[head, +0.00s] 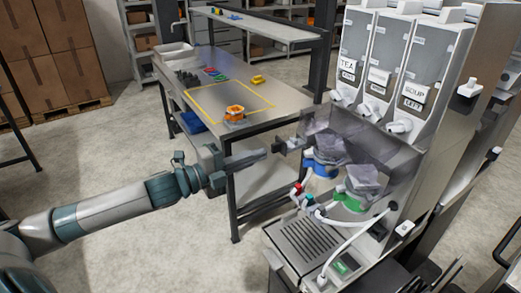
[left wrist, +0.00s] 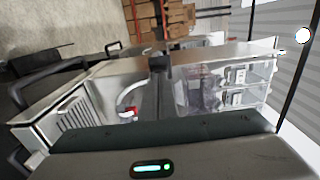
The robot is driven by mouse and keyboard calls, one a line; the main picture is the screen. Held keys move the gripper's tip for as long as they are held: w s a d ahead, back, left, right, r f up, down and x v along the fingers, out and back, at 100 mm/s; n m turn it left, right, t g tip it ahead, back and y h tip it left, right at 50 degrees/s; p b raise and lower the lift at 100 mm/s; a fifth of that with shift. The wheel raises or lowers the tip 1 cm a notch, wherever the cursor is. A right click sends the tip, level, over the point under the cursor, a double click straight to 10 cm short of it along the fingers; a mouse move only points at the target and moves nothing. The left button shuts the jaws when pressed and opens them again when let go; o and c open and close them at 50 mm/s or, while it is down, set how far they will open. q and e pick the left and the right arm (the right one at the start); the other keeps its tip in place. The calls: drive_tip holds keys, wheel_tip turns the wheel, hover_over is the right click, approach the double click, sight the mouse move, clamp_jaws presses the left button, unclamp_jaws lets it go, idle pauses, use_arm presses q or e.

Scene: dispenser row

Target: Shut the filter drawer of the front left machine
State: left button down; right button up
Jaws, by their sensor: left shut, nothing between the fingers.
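The front machine (head: 404,70) stands at the right in the head view, with white-fronted canisters; labels TEA and SOUP are readable. Below them a see-through, smoky drawer (head: 322,128) juts out toward the left, with grey crumpled bags (head: 328,148) showing inside. A small dark handle-like piece (head: 281,147) is at its left end. My left gripper (head: 264,153) is shut and empty, its tips just left of that piece; I cannot tell whether they touch. In the left wrist view the machine (left wrist: 225,80) shows sideways, with the see-through part beyond the wrist. My right gripper is out of view.
A drip tray (head: 303,243) with a white hose and coloured taps lies below the drawer. A steel table (head: 200,62) with a yellow-outlined area and an orange item (head: 235,112) stands behind my left arm. Another machine is at the far right. Floor is clear at the left.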

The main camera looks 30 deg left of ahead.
sight(280, 146)
use_arm(q)
drive_tip(key=shift+p+x, duration=0.35)
drive_tip(key=shift+x, duration=0.5)
drive_tip(key=shift+p+x, duration=0.65)
drive_tip(key=shift+x, duration=2.9)
drive_tip(key=shift+a+r, duration=0.1)
drive_tip(key=shift+s, duration=0.1)
